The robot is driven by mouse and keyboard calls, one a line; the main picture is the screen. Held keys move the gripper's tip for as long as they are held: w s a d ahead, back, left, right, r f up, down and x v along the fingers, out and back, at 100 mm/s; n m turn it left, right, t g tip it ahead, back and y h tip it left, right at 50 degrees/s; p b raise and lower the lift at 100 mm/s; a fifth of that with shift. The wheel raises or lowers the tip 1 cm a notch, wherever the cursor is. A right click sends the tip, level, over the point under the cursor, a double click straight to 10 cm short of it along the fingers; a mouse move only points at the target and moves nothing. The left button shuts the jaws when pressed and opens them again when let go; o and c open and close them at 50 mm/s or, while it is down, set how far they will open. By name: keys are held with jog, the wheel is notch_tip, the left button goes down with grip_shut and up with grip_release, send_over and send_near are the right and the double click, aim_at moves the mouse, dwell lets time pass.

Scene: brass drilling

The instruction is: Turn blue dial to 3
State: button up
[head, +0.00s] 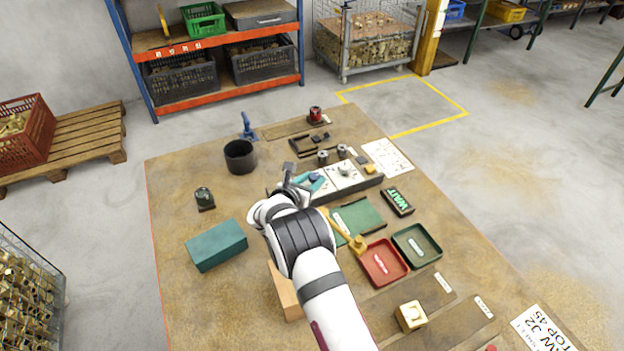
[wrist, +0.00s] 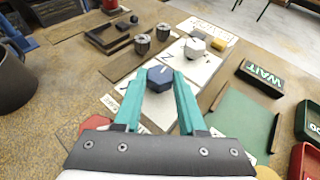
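The blue dial (wrist: 159,78) is a six-sided knob with a short pale mark on top, on a white panel (wrist: 192,75). In the head view the dial (head: 314,177) is partly covered by my gripper (head: 312,183). In the wrist view my gripper (wrist: 159,80) has its two teal fingers on either side of the dial. The dial fills the gap between the fingertips, and they appear to touch its sides. The printed marks around the dial are mostly hidden or too small to read, so I cannot tell its setting.
A white dial (wrist: 195,47) stands behind on the panel. A red part (wrist: 97,123) shows beside the left finger. Two metal cylinders (wrist: 142,44) stand farther back. A WAIT sign (wrist: 264,76) and green mat (wrist: 243,118) lie to the right. A black cup (head: 240,157) stands left.

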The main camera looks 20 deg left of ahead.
grip_shut()
jog(key=shift+w+a+r+m+h, duration=0.1)
jog(key=shift+a+m+h, duration=0.1)
jog(key=shift+m+h, duration=0.35)
jog(key=shift+m+g+h, duration=0.4)
jog(key=shift+m+h, duration=0.65)
jog(key=shift+h, duration=0.3)
jog(key=o, duration=0.8)
grip_release()
jog(key=shift+c, duration=0.2)
jog(key=v, duration=1.6)
jog(key=shift+d, duration=0.1)
